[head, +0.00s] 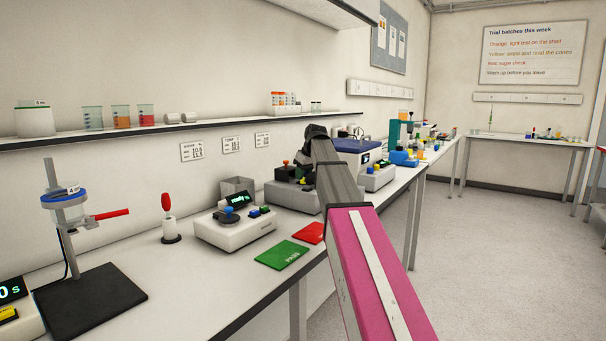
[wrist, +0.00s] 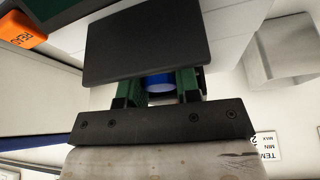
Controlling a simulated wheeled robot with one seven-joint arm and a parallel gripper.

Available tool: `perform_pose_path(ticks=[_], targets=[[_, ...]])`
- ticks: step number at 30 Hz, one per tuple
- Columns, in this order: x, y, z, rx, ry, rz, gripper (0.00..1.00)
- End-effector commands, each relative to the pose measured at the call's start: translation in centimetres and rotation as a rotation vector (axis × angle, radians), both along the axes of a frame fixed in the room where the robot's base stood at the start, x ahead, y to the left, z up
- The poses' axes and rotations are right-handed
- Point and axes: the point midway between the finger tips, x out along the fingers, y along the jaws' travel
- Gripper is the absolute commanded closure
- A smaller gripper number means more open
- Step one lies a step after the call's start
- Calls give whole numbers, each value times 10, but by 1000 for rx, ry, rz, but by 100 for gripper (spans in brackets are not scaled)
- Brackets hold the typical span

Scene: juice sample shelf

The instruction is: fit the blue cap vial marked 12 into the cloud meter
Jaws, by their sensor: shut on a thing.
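In the wrist view my gripper (wrist: 160,85) is shut on a vial with a blue cap (wrist: 158,82), held between the two green-sided fingers. The vial's body and its number are hidden. A dark flat plate (wrist: 145,45) covers the fingertips in that view. A white instrument with an orange READ button (wrist: 22,29) shows at its upper left; I cannot tell for sure whether it is the cloud meter. In the head view my gripper is mostly hidden behind my arm, by a grey instrument (head: 290,196) with dark parts on top.
A white instrument with a lit display (head: 235,230), a steel box (head: 237,187), and green (head: 282,254) and red (head: 310,233) mats lie left of my arm. A blue-lidded machine (head: 352,146) stands to the right. A wall shelf (head: 200,127) runs above. The front bench strip is fairly clear.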

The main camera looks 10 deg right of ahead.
Motion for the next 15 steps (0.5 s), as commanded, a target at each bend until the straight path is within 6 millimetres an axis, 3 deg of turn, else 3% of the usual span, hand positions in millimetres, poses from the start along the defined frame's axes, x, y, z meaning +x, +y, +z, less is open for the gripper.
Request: perform_pose_path(ticks=[15], targets=[[0,0,-10,0,0,0,93]])
